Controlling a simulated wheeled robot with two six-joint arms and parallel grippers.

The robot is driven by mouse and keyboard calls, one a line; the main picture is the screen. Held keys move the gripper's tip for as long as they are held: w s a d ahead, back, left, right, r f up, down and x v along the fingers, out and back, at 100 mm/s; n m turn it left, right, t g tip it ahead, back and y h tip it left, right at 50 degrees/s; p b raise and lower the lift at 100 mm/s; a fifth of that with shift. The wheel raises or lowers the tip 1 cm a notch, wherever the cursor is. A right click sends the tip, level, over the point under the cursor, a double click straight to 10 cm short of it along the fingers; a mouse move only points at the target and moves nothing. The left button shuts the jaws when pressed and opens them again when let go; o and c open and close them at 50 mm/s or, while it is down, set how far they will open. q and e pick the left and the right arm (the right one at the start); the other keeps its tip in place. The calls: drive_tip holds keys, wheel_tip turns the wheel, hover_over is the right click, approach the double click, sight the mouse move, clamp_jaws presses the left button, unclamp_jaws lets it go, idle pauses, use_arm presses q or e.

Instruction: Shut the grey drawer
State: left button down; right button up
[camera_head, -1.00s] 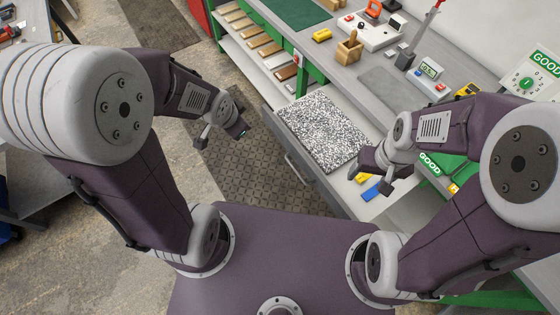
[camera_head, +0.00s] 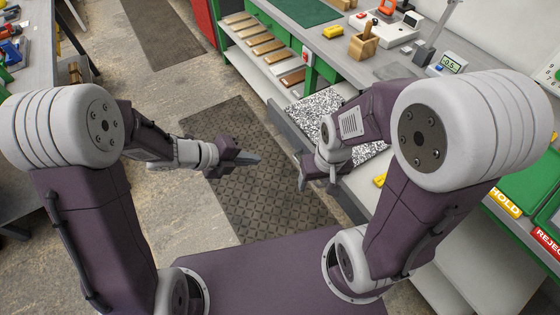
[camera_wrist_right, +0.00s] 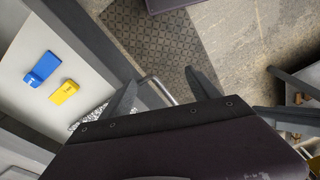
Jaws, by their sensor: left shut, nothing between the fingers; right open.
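The grey drawer (camera_head: 286,124) stands open under the green-fronted bench, its front panel facing the aisle. A speckled board (camera_head: 318,103) lies in it, partly hidden by my right arm. My right gripper (camera_head: 317,181) is open at the outer side of the drawer front. In the right wrist view, the drawer's bar handle (camera_wrist_right: 160,88) shows between the spread fingers of that gripper (camera_wrist_right: 162,85); I cannot tell whether they touch it. My left gripper (camera_head: 257,158) is shut and empty, over the floor mat left of the drawer.
A blue piece (camera_wrist_right: 40,68) and a yellow piece (camera_wrist_right: 65,92) lie inside the drawer. The bench top (camera_head: 385,72) holds a wooden block and instruments. The patterned mat (camera_head: 240,195) in front is clear. Another table (camera_head: 35,100) stands at the left.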

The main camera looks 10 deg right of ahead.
use_arm(q)
drive_tip(key=d+r+b+x, duration=0.1)
drive_tip(key=b+x, duration=0.1)
drive_tip(key=x, duration=1.1)
drive_tip(key=shift+w+d, duration=0.2)
drive_tip(key=shift+w, duration=0.1)
use_arm(e)
wheel_tip(320, 180, down, 2)
drive_tip(key=shift+a, duration=0.1)
use_arm(q)
drive_tip(key=shift+r, duration=0.1)
